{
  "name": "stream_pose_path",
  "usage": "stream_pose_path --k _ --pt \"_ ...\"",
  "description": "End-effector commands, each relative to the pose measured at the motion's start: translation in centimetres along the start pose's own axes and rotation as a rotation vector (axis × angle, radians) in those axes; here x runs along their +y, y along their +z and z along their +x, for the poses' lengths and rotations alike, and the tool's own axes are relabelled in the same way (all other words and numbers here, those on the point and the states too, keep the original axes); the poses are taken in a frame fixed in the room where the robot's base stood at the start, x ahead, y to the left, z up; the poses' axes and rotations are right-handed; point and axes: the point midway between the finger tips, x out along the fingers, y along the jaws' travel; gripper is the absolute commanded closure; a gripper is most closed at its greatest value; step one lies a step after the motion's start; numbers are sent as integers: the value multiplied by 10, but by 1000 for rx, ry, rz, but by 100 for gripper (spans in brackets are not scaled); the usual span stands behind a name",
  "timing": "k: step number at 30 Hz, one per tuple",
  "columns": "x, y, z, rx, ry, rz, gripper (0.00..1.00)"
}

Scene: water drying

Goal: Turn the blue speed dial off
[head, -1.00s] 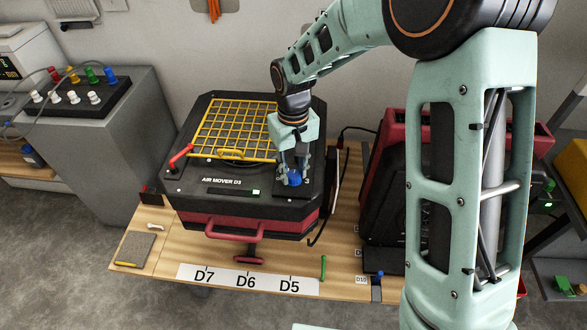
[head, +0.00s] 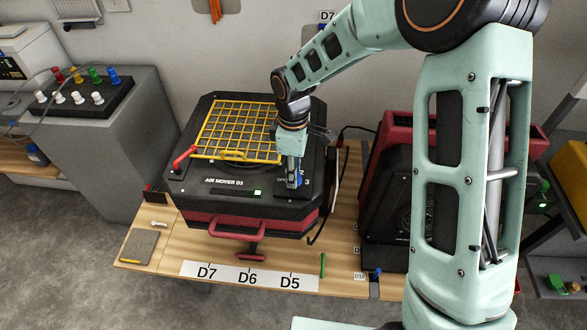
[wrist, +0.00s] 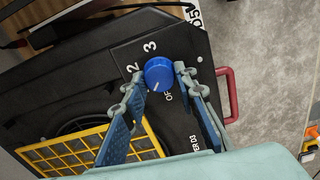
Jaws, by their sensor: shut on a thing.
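The blue speed dial (wrist: 158,74) sits on the black control plate of the air mover (wrist: 102,61). The numbers 2 and 3 and part of the word OFF show around it in the wrist view. My gripper (wrist: 157,84) is shut on the dial, one finger on each side. In the head view my gripper (head: 294,183) points down at the plate and mostly hides the dial.
A yellow grille (head: 235,130) and a red lever (head: 182,158) lie left of the dial on the air mover's top. A red handle (head: 237,230) is at its front. Another red-and-black machine (head: 385,190) stands close on the right.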

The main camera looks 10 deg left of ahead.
Motion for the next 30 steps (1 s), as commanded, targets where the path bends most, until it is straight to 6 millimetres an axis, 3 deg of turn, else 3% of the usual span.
stream_pose_path --k 18,30 --pt "0 0 -3 2 2 -548 98" --pt "0 0 -2 1 3 -733 98"
